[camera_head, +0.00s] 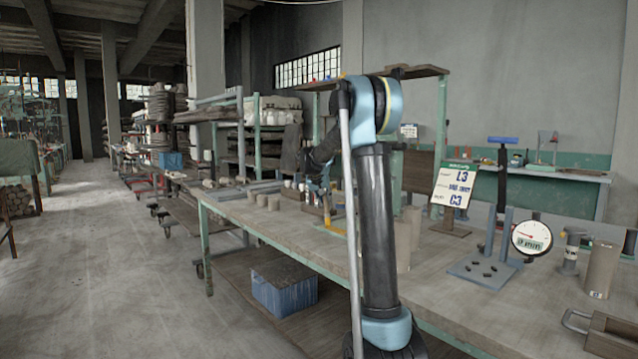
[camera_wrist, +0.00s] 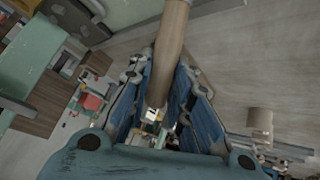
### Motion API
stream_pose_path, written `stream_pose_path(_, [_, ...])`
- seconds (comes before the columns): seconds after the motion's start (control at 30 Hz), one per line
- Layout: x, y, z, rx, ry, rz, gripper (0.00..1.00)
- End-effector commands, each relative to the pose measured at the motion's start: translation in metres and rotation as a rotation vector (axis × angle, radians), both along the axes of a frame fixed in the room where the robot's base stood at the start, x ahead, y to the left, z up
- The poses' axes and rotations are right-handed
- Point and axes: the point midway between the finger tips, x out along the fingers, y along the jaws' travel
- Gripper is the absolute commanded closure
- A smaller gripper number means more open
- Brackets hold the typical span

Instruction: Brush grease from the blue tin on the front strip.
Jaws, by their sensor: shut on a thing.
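My gripper (camera_wrist: 165,80) is shut on a tan wooden handle (camera_wrist: 172,40), which runs up out of the wrist view between the blue fingers. The handle's other end is hidden, and I see no bristles. In the head view my gripper is mostly behind my arm, over the far part of the workbench (camera_head: 290,234). Grey strips (camera_head: 255,189) lie at the bench's far end; I cannot tell which is the front strip. I cannot make out a blue tin or any grease.
Several short clay-coloured cylinders (camera_head: 262,201) stand near the bench's left edge. On the right are a sign (camera_head: 453,187), a blue-grey base plate (camera_head: 484,271), a dial gauge (camera_head: 531,237) and a wooden box (camera_head: 612,338). A blue box (camera_head: 285,292) sits on the lower shelf.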

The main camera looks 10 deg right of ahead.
Motion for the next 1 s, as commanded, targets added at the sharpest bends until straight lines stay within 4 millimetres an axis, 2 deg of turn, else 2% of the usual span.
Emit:
stream_pose_path(0.17, [0.004,0.003,0.000,0.000,0.000,-0.005,1.00])
stream_pose_path(0.23, [0.003,0.002,0.005,0.000,0.001,-0.007,1.00])
stream_pose_path(0.3, [0.003,0.002,0.023,0.000,0.000,-0.006,1.00])
stream_pose_path(1.0, [0.003,-0.001,0.079,0.000,0.000,-0.009,1.00])
